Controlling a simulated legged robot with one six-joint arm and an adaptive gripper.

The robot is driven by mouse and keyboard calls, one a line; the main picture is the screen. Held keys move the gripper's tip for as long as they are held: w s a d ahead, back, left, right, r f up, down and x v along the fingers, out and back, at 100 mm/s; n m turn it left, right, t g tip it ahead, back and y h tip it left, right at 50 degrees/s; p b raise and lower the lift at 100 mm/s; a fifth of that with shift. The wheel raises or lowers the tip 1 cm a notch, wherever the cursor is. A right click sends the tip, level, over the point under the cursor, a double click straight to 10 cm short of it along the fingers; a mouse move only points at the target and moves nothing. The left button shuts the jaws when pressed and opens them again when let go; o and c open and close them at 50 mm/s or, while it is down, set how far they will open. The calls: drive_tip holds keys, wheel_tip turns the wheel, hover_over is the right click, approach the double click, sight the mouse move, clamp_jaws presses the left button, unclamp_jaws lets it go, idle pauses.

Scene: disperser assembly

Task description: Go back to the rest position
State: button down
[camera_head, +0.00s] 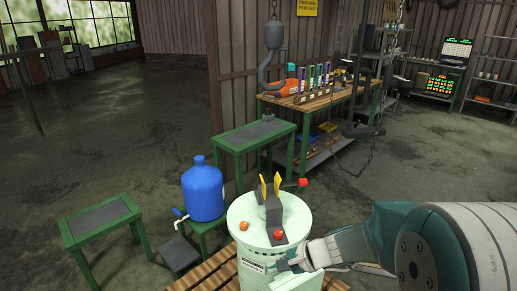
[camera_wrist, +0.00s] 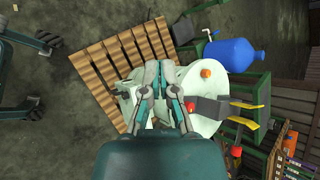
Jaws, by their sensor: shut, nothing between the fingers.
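My gripper (camera_wrist: 164,68) is shut and empty in the wrist view. In the head view my gripper (camera_head: 280,265) is at the lower middle, in front of the pale green drum-shaped disperser (camera_head: 240,218). It looks close to the drum's near right side; I cannot tell whether it touches. The disperser also shows in the wrist view (camera_wrist: 203,122), partly hidden behind my fingers. On its top are a dark grey block with yellow plates (camera_head: 272,208), red knobs (camera_head: 279,234) and an orange cap (camera_head: 243,226).
A blue water jug (camera_head: 203,190) stands on a green stand left of the drum. Green tables (camera_head: 100,218) stand to the left and behind. A wooden pallet (camera_head: 212,272) lies under the drum. A workbench (camera_head: 325,98) with tools is at the back. Open floor (camera_head: 120,130) lies at the left.

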drive_tip(key=s+d+r+n+t+h, duration=0.1)
drive_tip(key=s+d+r+n+h, duration=0.3)
drive_tip(key=s, duration=0.5)
drive_tip(key=s+d+r+n+t+h, duration=0.1)
drive_tip(key=s+d+r+n+h, duration=0.4)
drive_tip(key=s+d+r+n, duration=0.2)
drive_tip(key=s+r, duration=0.2)
drive_tip(key=s, duration=0.1)
drive_tip(key=shift+d+r, duration=0.2)
drive_tip(key=shift+r, duration=0.05)
